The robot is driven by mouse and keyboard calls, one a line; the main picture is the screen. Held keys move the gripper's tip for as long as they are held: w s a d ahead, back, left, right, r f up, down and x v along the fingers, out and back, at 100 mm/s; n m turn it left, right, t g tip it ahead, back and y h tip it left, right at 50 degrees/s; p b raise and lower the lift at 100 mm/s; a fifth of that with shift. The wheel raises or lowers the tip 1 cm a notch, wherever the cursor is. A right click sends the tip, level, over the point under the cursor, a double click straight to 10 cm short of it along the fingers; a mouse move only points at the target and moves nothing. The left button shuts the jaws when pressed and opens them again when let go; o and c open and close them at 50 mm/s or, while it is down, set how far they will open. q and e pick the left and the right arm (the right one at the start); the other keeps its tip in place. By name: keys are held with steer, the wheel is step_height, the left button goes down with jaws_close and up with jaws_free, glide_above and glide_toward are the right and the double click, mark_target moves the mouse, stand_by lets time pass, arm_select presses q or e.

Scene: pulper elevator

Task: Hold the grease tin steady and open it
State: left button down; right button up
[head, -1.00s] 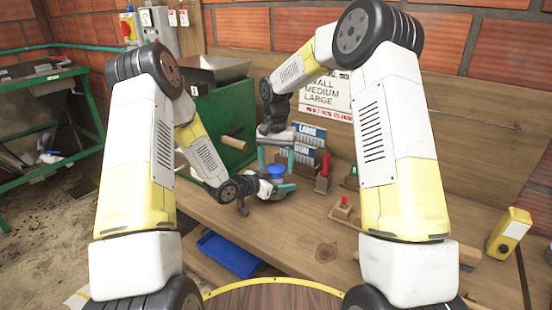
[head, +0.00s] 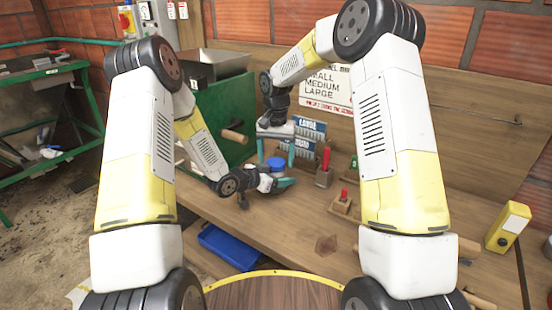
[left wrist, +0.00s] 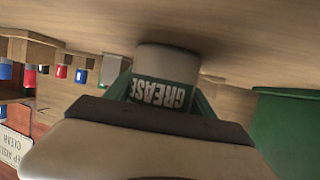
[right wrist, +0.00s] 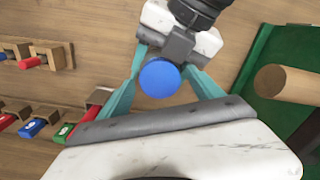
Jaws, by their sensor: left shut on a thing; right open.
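The grease tin has a pale body with a green GREASE label (left wrist: 160,94) and a round blue lid (head: 276,162). It stands on the wooden bench (head: 320,215). My left gripper (head: 284,182) is shut around the tin's body from the side; its green fingers flank the label in the left wrist view. My right gripper (head: 276,153) points down over the tin and is open. In the right wrist view its teal fingers stand on either side of the lid (right wrist: 159,79), with small gaps. The lid is on the tin.
A green machine (head: 222,115) with a wooden handle (head: 235,136) stands close on the left. A blue tray (head: 228,247) lies at front left. The front bench is mostly clear.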

steer(key=shift+r, duration=2.3)
arm_select(q)
steer(key=shift+c, duration=1.3)
jaws_free()
